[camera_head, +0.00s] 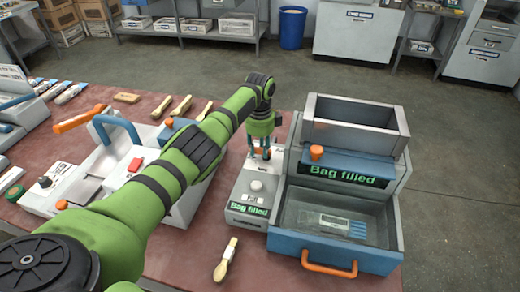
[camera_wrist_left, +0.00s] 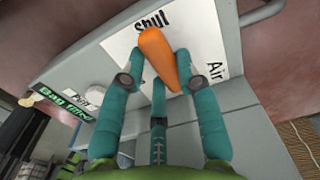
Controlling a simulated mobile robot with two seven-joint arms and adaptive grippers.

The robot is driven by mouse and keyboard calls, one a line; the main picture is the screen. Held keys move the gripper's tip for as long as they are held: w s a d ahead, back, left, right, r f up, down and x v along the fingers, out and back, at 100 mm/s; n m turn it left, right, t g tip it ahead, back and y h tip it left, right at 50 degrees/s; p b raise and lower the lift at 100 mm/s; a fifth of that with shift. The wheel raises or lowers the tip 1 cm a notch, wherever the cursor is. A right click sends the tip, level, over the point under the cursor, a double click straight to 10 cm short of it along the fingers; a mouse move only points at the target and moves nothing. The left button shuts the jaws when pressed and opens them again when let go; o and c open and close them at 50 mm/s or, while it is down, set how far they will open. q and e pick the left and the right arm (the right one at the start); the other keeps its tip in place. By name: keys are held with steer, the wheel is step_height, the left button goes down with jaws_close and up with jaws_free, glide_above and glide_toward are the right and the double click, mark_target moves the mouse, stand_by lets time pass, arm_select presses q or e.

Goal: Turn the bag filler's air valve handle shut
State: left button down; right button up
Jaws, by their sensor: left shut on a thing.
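The bag filler (camera_head: 390,190) stands at the right of the table, with "Bag filled" on its green displays. Its orange air valve handle (camera_wrist_left: 158,55) shows in the left wrist view on a white plate (camera_wrist_left: 122,45) marked "shut" and "Air". The handle's wide end lies beside the word "shut". My left gripper (camera_head: 262,155) reaches down onto the filler's left part; in the left wrist view its teal fingers (camera_wrist_left: 160,85) are shut on the handle, one on each side. The fingers and arm mostly hide the handle in the head view. My right gripper is out of view.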

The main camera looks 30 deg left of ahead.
mark_target(260, 150)
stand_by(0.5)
arm_select(q)
steer(key=c, duration=0.9)
jaws_free()
step_height(260, 150, up, 12)
steer(key=shift+r, duration=0.1)
